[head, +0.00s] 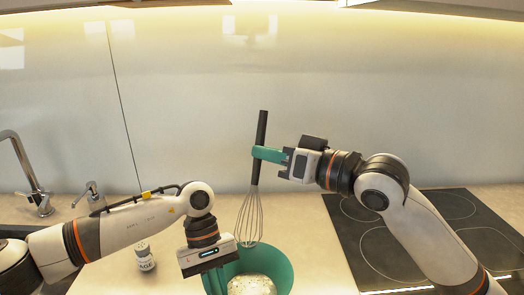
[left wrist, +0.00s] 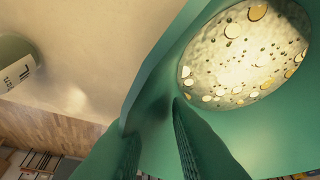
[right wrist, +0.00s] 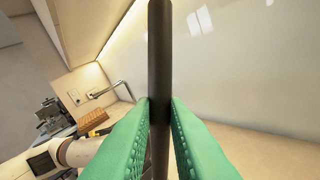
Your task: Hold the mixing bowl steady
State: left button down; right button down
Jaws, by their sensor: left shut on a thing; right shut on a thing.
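The green mixing bowl (head: 280,272) stands on the counter with a pale, speckled mixture (head: 251,285) in it. In the left wrist view its wall (left wrist: 262,130) shows beside the mixture (left wrist: 245,55). My left gripper (left wrist: 152,118) is shut on the bowl's rim, one finger on each side of the wall; in the head view its fingers are largely hidden against the green bowl. My right gripper (head: 258,154) is shut on the black handle of a whisk (head: 262,128). The whisk is nearly upright, its wire end above the bowl. The handle also fills the middle of the right wrist view (right wrist: 159,60).
A small labelled shaker (head: 145,258) stands on the counter left of my left gripper. A tap (head: 30,175) and sink lie at the far left. A black hob (head: 400,240) is at the right, under my right arm. A pale wall closes the back.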

notch_tip(320, 180, down, 14)
jog(key=shift+s, duration=0.15)
dwell(1.4)
jog(key=shift+a, duration=0.1)
jog(key=shift+f, duration=0.8)
dwell(0.5)
jog(key=shift+r, duration=0.15)
dwell(0.5)
